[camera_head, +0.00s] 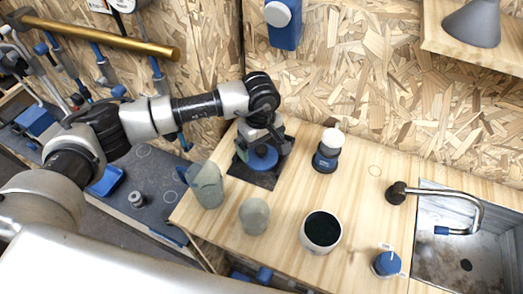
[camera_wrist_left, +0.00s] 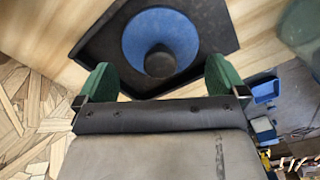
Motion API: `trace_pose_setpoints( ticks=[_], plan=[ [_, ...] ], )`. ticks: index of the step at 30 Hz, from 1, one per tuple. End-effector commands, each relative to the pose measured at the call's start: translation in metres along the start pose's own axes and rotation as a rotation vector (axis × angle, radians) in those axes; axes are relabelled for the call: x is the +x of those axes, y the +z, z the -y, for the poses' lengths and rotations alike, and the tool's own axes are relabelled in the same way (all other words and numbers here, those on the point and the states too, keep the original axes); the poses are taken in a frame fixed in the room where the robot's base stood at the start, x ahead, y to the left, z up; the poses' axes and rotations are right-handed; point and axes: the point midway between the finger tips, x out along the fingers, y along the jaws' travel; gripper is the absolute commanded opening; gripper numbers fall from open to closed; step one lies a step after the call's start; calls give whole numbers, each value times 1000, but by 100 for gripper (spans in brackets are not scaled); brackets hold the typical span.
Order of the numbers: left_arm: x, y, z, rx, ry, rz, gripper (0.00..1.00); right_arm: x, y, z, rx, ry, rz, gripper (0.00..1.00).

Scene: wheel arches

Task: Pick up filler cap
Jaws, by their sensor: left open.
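A round blue piece (camera_head: 262,158) with a dark round centre sits on a flat black angular base (camera_head: 243,178) on the wooden counter; it looks like the filler cap, but I cannot be sure. In the left wrist view the blue piece (camera_wrist_left: 135,42) lies at the top centre, on the black base (camera_wrist_left: 95,45). My left gripper (camera_head: 259,148) is over it, pointing down, and partly hides it in the head view. In the wrist view its green fingers (camera_wrist_left: 158,82) are spread apart, with nothing between them. My right gripper is not in view.
A clear jug (camera_head: 207,186), a greenish rounded object (camera_head: 254,216), a white cup with dark contents (camera_head: 321,231), a white-topped dark container (camera_head: 327,152) and a blue knob (camera_head: 386,263) stand on the counter. A sink (camera_head: 470,245) is at right. The chipboard wall rises close behind.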

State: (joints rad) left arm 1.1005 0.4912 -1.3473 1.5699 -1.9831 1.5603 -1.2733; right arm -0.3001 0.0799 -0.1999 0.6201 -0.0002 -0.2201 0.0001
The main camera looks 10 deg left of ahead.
Motion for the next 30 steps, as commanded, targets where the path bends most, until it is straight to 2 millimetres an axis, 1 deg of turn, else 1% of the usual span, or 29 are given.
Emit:
trace_pose_setpoints(
  ticks=[1,3,6,9,14,17,18,20,27,30],
  plan=[
    [4,1,2,-2,-5,4,100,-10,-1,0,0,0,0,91],
    [16,0,1,-1,-4,3,100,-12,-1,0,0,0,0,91],
    [27,0,1,-1,-2,1,100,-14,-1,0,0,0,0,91],
    [31,0,1,0,-1,1,100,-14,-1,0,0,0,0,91],
    [31,0,1,0,0,1,100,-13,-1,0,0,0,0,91],
    [31,0,1,0,0,1,86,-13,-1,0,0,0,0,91],
    [31,0,0,0,0,1,80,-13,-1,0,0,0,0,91],
    [31,0,0,0,0,1,72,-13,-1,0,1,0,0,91],
    [30,0,0,-1,1,1,72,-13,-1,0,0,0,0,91],
    [27,-1,0,-1,2,0,72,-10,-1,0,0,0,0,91]
  ],
)
